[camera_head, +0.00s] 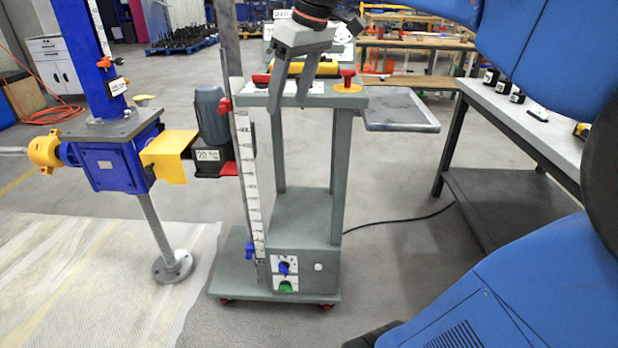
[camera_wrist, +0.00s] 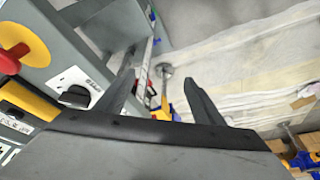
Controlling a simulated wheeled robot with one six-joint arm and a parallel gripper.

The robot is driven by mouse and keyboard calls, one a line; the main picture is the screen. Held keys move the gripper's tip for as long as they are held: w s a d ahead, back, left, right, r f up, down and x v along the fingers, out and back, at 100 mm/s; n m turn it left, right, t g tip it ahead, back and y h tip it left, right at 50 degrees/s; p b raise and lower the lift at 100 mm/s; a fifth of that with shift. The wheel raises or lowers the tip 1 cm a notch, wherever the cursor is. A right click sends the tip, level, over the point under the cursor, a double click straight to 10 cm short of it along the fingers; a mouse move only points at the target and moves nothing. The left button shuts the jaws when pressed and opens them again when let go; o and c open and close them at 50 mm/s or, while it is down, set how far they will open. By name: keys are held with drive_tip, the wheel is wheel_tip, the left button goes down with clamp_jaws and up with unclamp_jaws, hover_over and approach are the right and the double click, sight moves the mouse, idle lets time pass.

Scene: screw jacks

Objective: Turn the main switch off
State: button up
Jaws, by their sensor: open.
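A grey stand (camera_head: 305,218) has a red mushroom button on a yellow disc (camera_head: 347,82) at its top right. The button also shows in the wrist view (camera_wrist: 14,55). A black rotary knob (camera_wrist: 75,96) on a white plate sits beside it there. The stand's low front panel carries a blue rotary knob (camera_head: 284,268) and a green knob (camera_head: 285,286). I cannot read which is the main switch. My gripper (camera_head: 287,104) is open and empty, fingers pointing down around the stand's top; its fingers also show in the wrist view (camera_wrist: 158,87), right of the black knob.
A blue screw jack (camera_head: 112,158) with yellow parts stands left of the stand. A scaled upright (camera_head: 252,185) runs along the stand's left side. A grey tray (camera_head: 400,108) juts out at right, near a workbench (camera_head: 535,125). A cable crosses the floor.

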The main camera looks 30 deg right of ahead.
drive_tip(key=s+a+f+m+h, duration=0.1)
drive_tip(key=s+f+m, duration=0.1)
drive_tip(key=s+f, duration=0.8)
drive_tip(key=shift+s+a+f+m+t, duration=0.2)
drive_tip(key=shift+a+f+m+t, duration=0.15)
drive_tip(key=shift+f, duration=1.8)
drive_tip(key=s+f+m, duration=0.1)
drive_tip(key=s+f, duration=0.6)
drive_tip(key=f, duration=0.4)
drive_tip(key=shift+f+m+t+h, duration=0.2)
drive_tip(key=shift+m+t+h, duration=0.1)
drive_tip(key=shift+m+t, duration=0.05)
drive_tip(key=shift+c, duration=0.2)
